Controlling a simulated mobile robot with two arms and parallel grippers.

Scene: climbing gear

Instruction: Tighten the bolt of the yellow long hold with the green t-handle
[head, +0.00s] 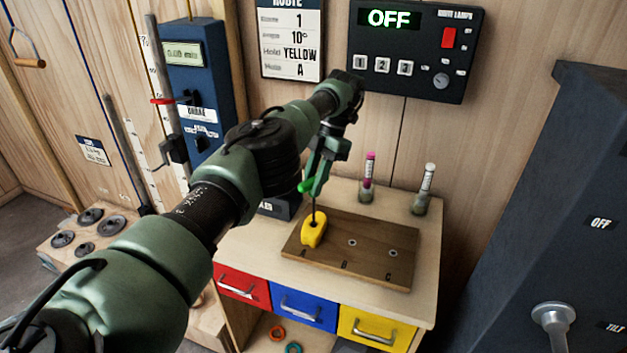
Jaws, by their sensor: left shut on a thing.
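The yellow long hold (313,232) sits at position A on the brown wooden board (375,264) on the bench. My left gripper (310,186) is above the hold and shut on the green t-handle (304,186). The t-handle's thin dark shaft points down and its lower end meets the hold's middle, where the bolt would be. The bolt itself is too small to make out. My right gripper does not show.
Two small holders with a pink marker (369,168) and a white-capped one (427,186) stand behind the board. Red, blue and yellow drawers are below. A control panel (416,48) reading OFF hangs above. A dark cabinet (540,200) stands at right.

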